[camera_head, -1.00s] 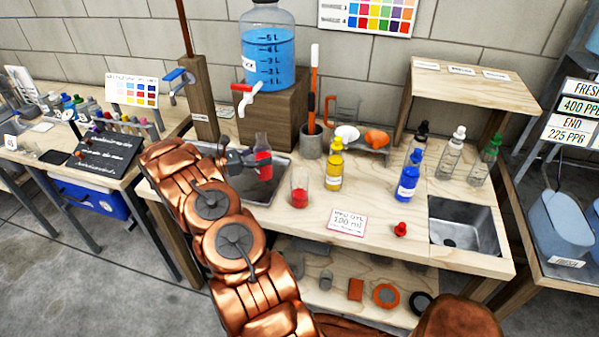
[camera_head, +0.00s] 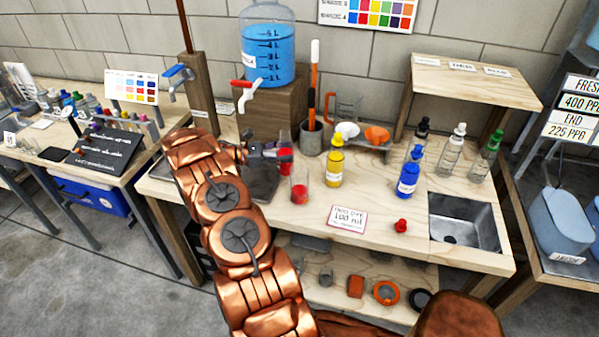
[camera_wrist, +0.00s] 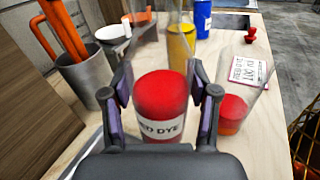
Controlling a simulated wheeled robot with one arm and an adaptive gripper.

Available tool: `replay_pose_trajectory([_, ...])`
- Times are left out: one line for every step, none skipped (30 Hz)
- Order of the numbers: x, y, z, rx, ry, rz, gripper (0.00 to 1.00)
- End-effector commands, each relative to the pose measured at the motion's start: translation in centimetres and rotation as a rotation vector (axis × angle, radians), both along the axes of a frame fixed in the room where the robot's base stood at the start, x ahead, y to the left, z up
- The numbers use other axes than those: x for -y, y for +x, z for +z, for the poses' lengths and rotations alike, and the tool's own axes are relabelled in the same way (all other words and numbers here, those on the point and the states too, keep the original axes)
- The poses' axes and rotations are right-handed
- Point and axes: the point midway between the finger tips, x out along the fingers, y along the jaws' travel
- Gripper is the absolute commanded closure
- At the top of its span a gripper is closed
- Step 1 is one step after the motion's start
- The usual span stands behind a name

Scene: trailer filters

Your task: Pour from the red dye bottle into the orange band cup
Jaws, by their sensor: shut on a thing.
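My gripper (camera_head: 282,153) is shut on the red dye bottle (camera_head: 286,160), with one finger on each side of it. In the wrist view the red dye bottle (camera_wrist: 162,105) has clear upper walls, red contents and a "RED DYE" label; it looks upright and uncapped. A clear cup (camera_head: 300,187) stands on the bench just right of and in front of the bottle. In the wrist view this cup (camera_wrist: 236,112) has red in its lower part and an orange tone near the base; I cannot tell band from liquid there. The bottle and cup are apart.
A red cap (camera_head: 402,225) and a sign card (camera_head: 347,219) lie on the bench. Yellow (camera_head: 334,165) and blue (camera_head: 409,175) bottles stand to the right. A grey holder (camera_head: 312,139) with orange-handled tools stands behind. A sink (camera_head: 464,222) is at right.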

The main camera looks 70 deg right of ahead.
Motion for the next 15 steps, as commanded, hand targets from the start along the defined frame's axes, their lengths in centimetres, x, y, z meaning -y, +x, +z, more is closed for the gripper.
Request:
replay_pose_trajectory([-0.02, -0.01, -0.4, 0.017, -0.016, 0.0, 0.92])
replay_pose_trajectory([-0.04, -0.03, -0.54, 0.029, -0.027, 0.001, 0.92])
replay_pose_trajectory([-0.06, -0.05, -0.67, 0.044, -0.04, 0.001, 0.92])
replay_pose_trajectory([-0.08, -0.06, -0.75, 0.056, -0.05, 0.001, 0.92])
replay_pose_trajectory([-0.1, -0.07, -0.83, 0.068, -0.059, 0.001, 0.92])
replay_pose_trajectory([-0.13, -0.09, -0.92, 0.084, -0.073, 0.001, 0.92])
replay_pose_trajectory([-0.15, -0.12, -0.87, 0.095, -0.082, 0.001, 0.92])
replay_pose_trajectory([-0.18, -0.15, -0.82, 0.107, -0.093, 0.001, 0.92])
replay_pose_trajectory([-0.23, -0.19, -0.85, 0.121, -0.105, 0.001, 0.92])
replay_pose_trajectory([-0.27, -0.23, -0.86, 0.133, -0.115, 0.001, 0.92])
replay_pose_trajectory([-0.31, -0.26, -0.91, 0.143, -0.124, 0.001, 0.92])
replay_pose_trajectory([-0.34, -0.29, -0.97, 0.157, -0.138, 0.002, 0.92])
replay_pose_trajectory([-0.36, -0.31, -0.95, 0.168, -0.148, 0.002, 0.92])
replay_pose_trajectory([-0.39, -0.33, -0.92, 0.18, -0.158, 0.002, 0.92])
replay_pose_trajectory([-0.42, -0.35, -0.85, 0.196, -0.173, 0.001, 0.92])
